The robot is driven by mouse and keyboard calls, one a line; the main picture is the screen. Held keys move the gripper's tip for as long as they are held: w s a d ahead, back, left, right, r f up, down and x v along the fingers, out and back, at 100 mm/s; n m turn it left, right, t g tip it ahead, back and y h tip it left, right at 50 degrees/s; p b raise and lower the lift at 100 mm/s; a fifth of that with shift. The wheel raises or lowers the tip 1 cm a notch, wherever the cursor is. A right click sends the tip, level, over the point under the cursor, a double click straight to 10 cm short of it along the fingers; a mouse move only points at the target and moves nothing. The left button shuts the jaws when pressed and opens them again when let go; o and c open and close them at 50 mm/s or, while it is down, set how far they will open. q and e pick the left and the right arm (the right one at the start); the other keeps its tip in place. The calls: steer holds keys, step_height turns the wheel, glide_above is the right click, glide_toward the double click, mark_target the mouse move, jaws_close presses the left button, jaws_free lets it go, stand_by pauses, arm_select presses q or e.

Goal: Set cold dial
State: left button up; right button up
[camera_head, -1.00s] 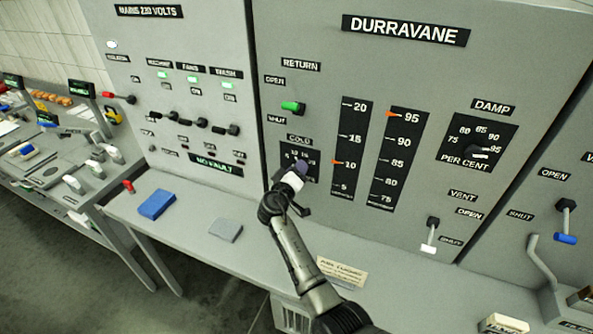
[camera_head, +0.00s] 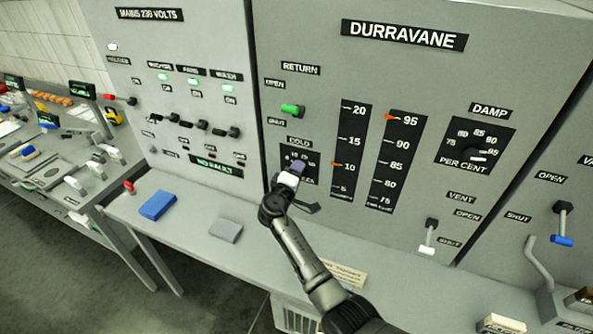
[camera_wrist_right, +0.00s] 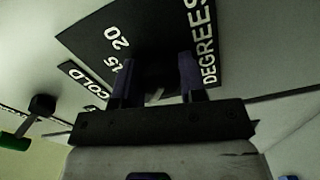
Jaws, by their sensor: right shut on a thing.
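The cold dial's black plate (camera_head: 313,166) sits low on the grey Durravane panel, under a COLD label (camera_head: 299,141). My right gripper (camera_head: 298,166) is at this dial, shut on its knob, and covers much of the scale. In the right wrist view the two purple fingers of the gripper (camera_wrist_right: 159,80) stand on either side of the knob. A small pale part of the knob (camera_wrist_right: 156,96) shows between them. The numbers 15 and 20 and the word DEGREES are readable on the plate (camera_wrist_right: 150,32). The pointer's exact setting is hidden. My left gripper is not in view.
A green-handled return lever (camera_head: 293,110) is just above the dial. Two vertical gauges with orange markers (camera_head: 345,150) and a damp dial (camera_head: 476,145) are to the right. A blue block (camera_head: 157,204) and grey block (camera_head: 226,230) lie on the ledge below.

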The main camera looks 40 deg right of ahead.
steer(key=shift+n+p, duration=0.4)
steer(key=shift+n, duration=0.8)
steer(key=o, duration=0.9)
steer(key=b+v, duration=0.1)
steer(key=v, duration=1.3)
steer(key=shift+d, duration=0.1)
